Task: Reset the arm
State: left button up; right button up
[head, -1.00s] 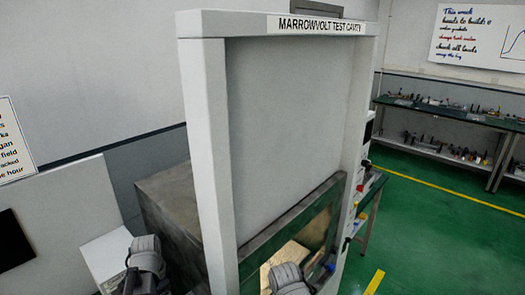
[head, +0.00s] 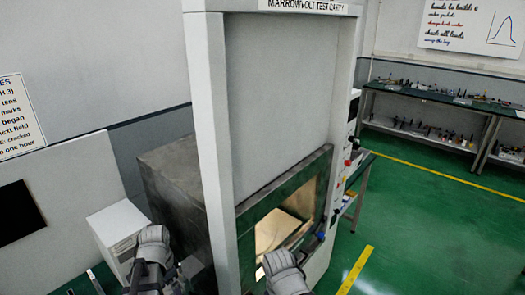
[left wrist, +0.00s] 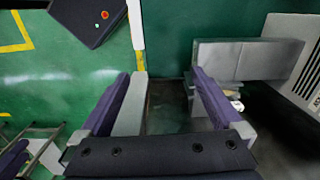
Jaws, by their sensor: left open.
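My left arm (head: 154,250) comes up at the bottom left in the head view, in front of a grey metal box. In the left wrist view my left gripper (left wrist: 165,95) has its two purple-and-grey fingers wide apart, with nothing between them. My right arm (head: 284,275) shows at the bottom centre in the head view, in front of the test cavity's lit opening. Its fingers are out of view.
The tall white test cavity frame (head: 213,150) stands close ahead, with its lit opening (head: 283,228) low down. A dark metal box (head: 172,185) and a white box (head: 118,232) stand to its left. Green floor (head: 410,225) is free at the right, before the shelves.

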pick_arm(q)
jog(key=s+d+f+n+b, duration=0.1)
jog(key=s+d+f+b, duration=0.1)
jog(key=d+f+b, duration=0.2)
jog(key=s+d+f+n+b, duration=0.1)
jog(key=s+d+f+b, duration=0.2)
jog(key=d, duration=0.7)
jog(key=s+d+f+n+y+b, duration=0.1)
jog(key=s+d+f+b, duration=0.2)
jog(key=d+f+b, duration=0.2)
jog(key=d, duration=0.2)
jog(key=shift+d+f+n, duration=0.25)
jog(key=shift+d+n, duration=0.05)
jog(key=shift+n, duration=0.1)
dwell(0.5)
